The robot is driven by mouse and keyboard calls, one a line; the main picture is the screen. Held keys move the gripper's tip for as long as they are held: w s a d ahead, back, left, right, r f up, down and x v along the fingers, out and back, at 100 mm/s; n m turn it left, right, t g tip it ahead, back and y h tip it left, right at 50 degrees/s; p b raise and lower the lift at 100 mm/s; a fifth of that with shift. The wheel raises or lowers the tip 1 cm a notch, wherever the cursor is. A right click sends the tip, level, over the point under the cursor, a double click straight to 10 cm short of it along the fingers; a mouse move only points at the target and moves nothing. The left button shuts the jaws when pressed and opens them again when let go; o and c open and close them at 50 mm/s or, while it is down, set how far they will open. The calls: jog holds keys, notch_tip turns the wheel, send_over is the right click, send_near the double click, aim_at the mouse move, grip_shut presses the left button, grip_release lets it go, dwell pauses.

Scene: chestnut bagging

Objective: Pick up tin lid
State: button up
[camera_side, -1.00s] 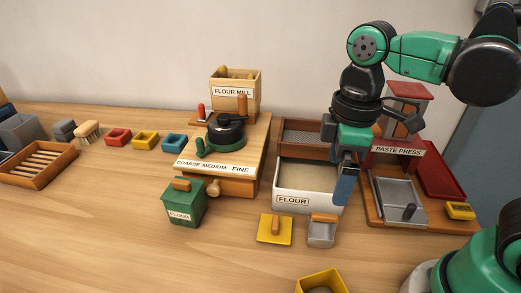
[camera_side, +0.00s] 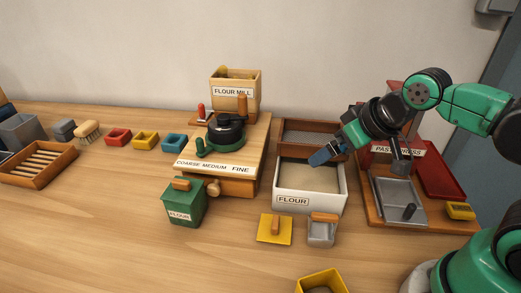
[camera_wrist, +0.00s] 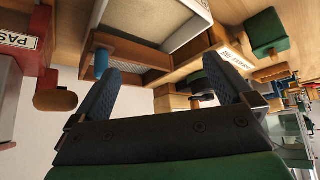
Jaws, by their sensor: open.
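A flat yellow lid (camera_side: 275,230) with a wooden handle, which looks like the tin lid, lies on the table in front of the flour tray. An open yellow tin (camera_side: 322,281) stands nearer, cut off by the bottom edge of the side view. My gripper (camera_side: 322,157) is tilted, its blue fingers pointing down and left above the flour tray, well above and behind the lid. In the wrist view its fingers (camera_wrist: 160,88) are spread with nothing held between them. I cannot make out the lid in the wrist view.
The white flour tray (camera_side: 310,200) is below my gripper. A metal scoop (camera_side: 322,232) lies right of the lid. A green flour tin (camera_side: 184,204) and the flour mill (camera_side: 215,183) stand left, the paste press (camera_side: 377,212) right. The front-left table is clear.

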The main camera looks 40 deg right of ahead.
jog(key=shift+r, duration=0.1)
notch_tip(320, 180, up, 5)
jog(key=m+g, duration=0.7)
jog(key=m, duration=0.2)
send_over(275, 227)
notch_tip(275, 227, down, 12)
jog(key=shift+f, duration=3.3)
jog(key=shift+c, duration=0.2)
jog(key=c, duration=1)
jog(key=shift+r, duration=0.15)
